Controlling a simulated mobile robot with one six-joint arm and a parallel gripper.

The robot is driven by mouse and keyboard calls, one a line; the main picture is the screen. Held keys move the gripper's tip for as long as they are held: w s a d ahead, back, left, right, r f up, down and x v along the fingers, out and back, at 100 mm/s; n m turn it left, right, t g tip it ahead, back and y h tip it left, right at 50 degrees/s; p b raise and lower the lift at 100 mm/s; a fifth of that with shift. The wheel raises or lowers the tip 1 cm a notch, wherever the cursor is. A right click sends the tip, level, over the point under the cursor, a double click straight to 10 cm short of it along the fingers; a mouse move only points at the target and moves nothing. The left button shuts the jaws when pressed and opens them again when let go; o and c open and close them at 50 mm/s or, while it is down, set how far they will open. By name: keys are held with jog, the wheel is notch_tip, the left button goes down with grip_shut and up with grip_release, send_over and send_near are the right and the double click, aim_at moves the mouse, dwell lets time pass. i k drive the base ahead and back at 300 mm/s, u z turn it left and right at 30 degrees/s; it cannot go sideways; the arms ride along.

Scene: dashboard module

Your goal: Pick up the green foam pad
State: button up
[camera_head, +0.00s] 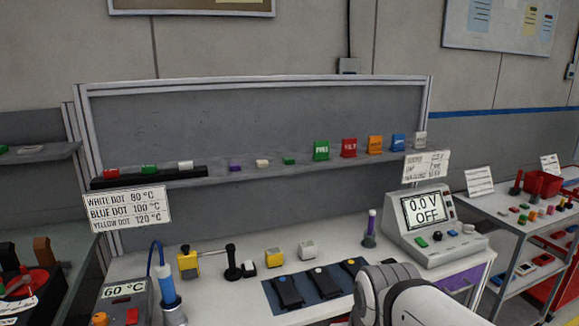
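A small flat green pad (289,160) lies on the grey wall shelf (215,181), right of a cream piece (262,163) and a purple piece (235,168). A green block (149,169) also sits in a black holder (120,182) at the shelf's left end. The frame is too coarse to tell which of them is foam. A white rounded link of my arm (405,300) shows at the bottom, in front of the bench. My gripper is out of view.
Below are dark modules on a blue mat (268,293), a meter reading 0.0 V OFF (427,207) and a blue-handled tool (166,285). Space before the shelf is clear.

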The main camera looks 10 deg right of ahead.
aim_at(288, 160)
jog(key=u, duration=0.2)
jog(key=i, duration=0.9)
jog(key=z, duration=0.1)
